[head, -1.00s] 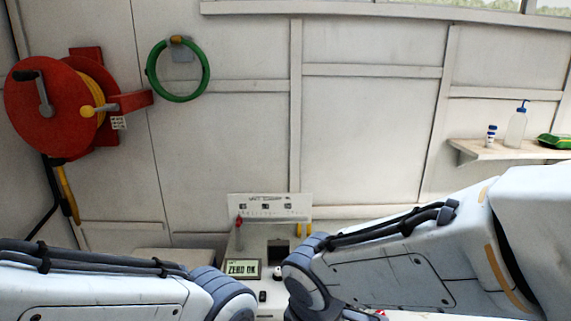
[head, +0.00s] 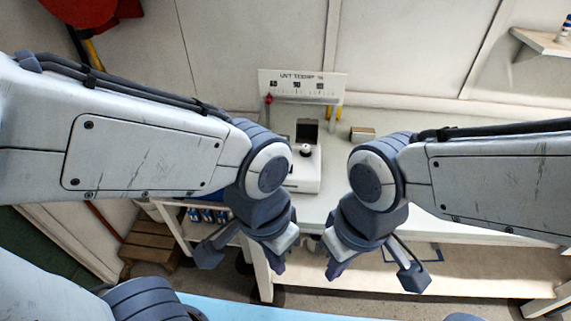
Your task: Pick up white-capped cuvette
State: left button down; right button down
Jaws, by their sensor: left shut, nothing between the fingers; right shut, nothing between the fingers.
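I cannot make out a white-capped cuvette for certain. The white tester (head: 308,178) stands on the bench with its black lid (head: 307,129) raised. A small dark and white round piece (head: 306,151) sits at its opening; I cannot tell if it is a cuvette cap. My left gripper (head: 278,268) is shut and empty, pointing down in front of the tester and to its left. My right gripper (head: 336,269) is shut and empty, in front of the tester and to its right. My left forearm hides the tester's left side and its display.
A lettered panel (head: 303,86) stands behind the tester, with a red-topped item (head: 268,99) before it. A small brown box (head: 362,133) lies on the bench (head: 430,128) to the right. Blue-and-white items (head: 205,215) sit on a shelf below left. A wooden crate (head: 152,240) stands on the floor.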

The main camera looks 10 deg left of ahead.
aim_at(305, 148)
jog(key=z, duration=0.1)
jog(key=k, duration=0.45)
jog(key=u, duration=0.95)
jog(key=i, duration=1.5)
jog(key=z, duration=0.85)
